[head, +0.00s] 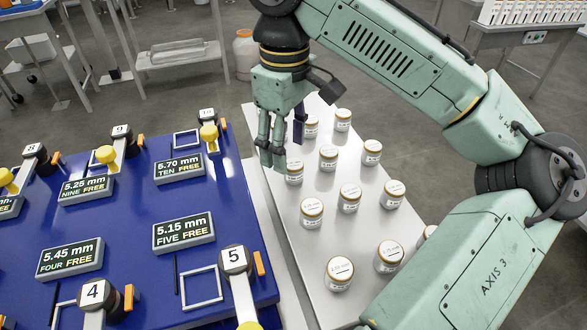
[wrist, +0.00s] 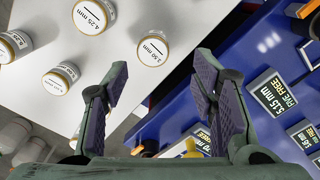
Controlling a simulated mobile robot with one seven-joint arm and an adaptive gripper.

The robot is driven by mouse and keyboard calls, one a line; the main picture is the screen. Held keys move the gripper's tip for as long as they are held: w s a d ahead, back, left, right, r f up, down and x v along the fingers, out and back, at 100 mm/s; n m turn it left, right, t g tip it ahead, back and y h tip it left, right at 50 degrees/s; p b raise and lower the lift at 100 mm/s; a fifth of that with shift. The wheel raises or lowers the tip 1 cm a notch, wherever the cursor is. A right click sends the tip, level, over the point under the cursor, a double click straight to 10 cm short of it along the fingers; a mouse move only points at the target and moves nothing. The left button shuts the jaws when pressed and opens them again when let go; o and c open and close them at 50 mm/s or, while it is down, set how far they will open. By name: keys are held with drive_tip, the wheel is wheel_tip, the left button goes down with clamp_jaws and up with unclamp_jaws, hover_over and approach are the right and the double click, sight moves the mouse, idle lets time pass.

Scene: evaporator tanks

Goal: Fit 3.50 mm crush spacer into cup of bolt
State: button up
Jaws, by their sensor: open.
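Several small white jars with tan-rimmed lids and mm labels stand on a pale tray (head: 330,215). Most labels are too small to read in the head view, so I cannot tell which is the 3.50 mm spacer. In the wrist view one lid (wrist: 153,48) seems to end in ".50 mm"; its first digit is unclear. My gripper (head: 283,145) points down over the far-left part of the tray, close to a jar (head: 294,174) that it partly covers. In the wrist view its fingers (wrist: 156,88) are spread apart with nothing between them. I cannot make out the bolt's cup.
A blue panel (head: 130,222) lies left of the tray, with a gap between them. It carries numbered clamps with yellow knobs, square frames and signs such as "5.15 mm FIVE FREE" (head: 183,232). Jars stand apart, with bare tray between them. Carts stand behind.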

sight(294, 163)
drive_tip(key=f, duration=0.2)
drive_tip(key=d+f+p, duration=0.1)
drive_tip(key=f, duration=0.1)
drive_tip(key=shift+d+f, duration=0.15)
drive_tip(key=shift+f, duration=0.05)
drive_tip(key=shift+w+f, duration=0.1)
drive_tip(key=shift+f, duration=0.15)
drive_tip(key=shift+c, duration=0.2)
clamp_jaws()
